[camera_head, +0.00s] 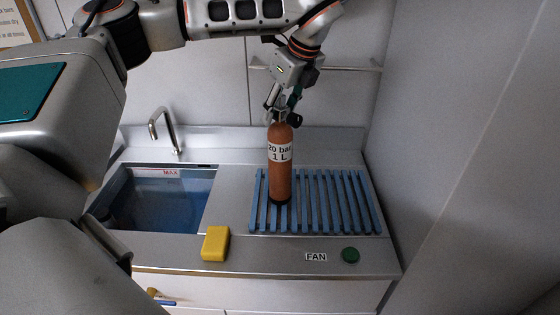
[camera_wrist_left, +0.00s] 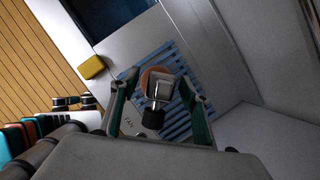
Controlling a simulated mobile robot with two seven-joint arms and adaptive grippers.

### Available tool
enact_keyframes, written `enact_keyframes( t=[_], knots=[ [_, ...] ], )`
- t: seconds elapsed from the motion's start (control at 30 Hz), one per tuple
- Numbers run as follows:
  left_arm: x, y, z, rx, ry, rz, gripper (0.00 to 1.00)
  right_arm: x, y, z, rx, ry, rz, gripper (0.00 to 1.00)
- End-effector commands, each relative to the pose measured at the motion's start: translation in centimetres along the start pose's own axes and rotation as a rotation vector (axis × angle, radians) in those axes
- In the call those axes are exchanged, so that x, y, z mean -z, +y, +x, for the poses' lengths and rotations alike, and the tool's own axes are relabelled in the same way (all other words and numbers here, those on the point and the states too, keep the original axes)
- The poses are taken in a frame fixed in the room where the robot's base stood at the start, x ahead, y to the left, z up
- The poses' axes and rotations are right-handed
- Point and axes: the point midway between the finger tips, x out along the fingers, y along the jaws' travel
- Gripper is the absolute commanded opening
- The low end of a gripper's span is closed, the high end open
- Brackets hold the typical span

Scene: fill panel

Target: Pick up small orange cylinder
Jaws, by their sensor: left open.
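The orange cylinder (camera_head: 280,175) stands upright on the blue slatted rack, with a label reading "20 bar 1 L" and a metal valve at its top. My left gripper (camera_head: 284,108) is above it, pointing down, with its fingers around the valve. In the left wrist view the open fingers (camera_wrist_left: 160,100) are on either side of the metal and black valve (camera_wrist_left: 156,100), and a bit of the orange cylinder (camera_wrist_left: 150,76) shows behind it. Whether a finger touches the valve cannot be told. My right gripper is not in view.
The blue rack (camera_head: 335,200) lies on the steel counter beside a water-filled sink (camera_head: 160,205) with a tap (camera_head: 165,130). A yellow sponge (camera_head: 215,243) and a green FAN button (camera_head: 350,255) are at the front. A wall rail (camera_head: 345,68) is behind; a wall closes the right.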

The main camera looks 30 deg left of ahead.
Motion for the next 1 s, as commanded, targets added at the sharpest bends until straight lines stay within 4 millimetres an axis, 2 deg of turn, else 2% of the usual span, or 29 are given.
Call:
enact_keyframes(
  t=[0.13,0.17,0.33,0.77,1.0],
  knots=[
    [0.0,0.0,0.0,0.001,0.000,0.001,0.46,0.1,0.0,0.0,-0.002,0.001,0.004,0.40],
    [0.0,0.0,0.0,0.001,0.000,0.001,0.43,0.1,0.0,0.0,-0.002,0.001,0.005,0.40],
    [0.0,0.0,0.0,0.001,0.000,0.001,0.00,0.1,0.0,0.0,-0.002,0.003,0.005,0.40],
    [-0.2,-0.2,-0.6,0.010,-0.002,-0.002,0.00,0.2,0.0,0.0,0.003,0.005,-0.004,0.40],
    [-1.2,-0.2,-3.0,0.012,-0.003,-0.004,0.00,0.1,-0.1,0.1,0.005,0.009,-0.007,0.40]
  ],
)
